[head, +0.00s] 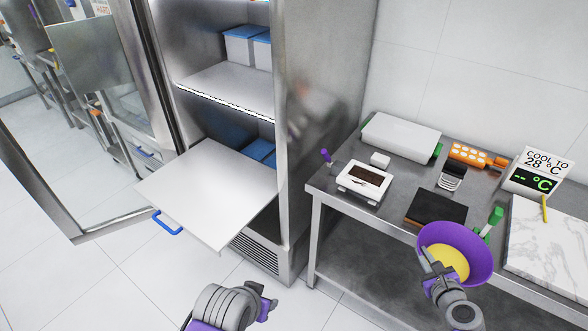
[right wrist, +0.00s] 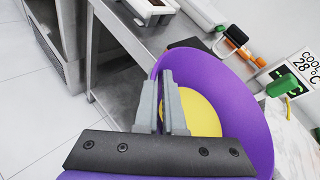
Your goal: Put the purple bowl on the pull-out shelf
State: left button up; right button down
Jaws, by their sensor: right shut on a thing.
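The purple bowl (head: 483,245) has yellow contents and hangs tilted in front of the steel table at the right. It fills much of the right wrist view (right wrist: 240,100). My right gripper (head: 428,258) is shut on its near rim, with the fingers (right wrist: 170,105) gripping the wall. The pull-out shelf (head: 205,195) is a flat white board with a blue handle, extended from the open steel cabinet at the left. Its visible top is bare. My left gripper (head: 266,300) is low in the head view, in front of the cabinet and away from the bowl; its jaw opening is unclear.
The cabinet's open door (head: 95,110) stands left of the shelf. The steel table (head: 335,190) holds a scale (head: 365,180), a white box (head: 400,135), a dark block (head: 436,207), a temperature display (head: 533,180) and a marble board (head: 550,245).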

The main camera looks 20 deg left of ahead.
aim_at(200, 191)
jog(key=i+j, duration=0.1)
jog(key=j, duration=2)
jog(key=i+j, duration=0.15)
jog(key=j, duration=0.95)
jog(key=i+j, duration=0.1)
jog(key=j, duration=0.95)
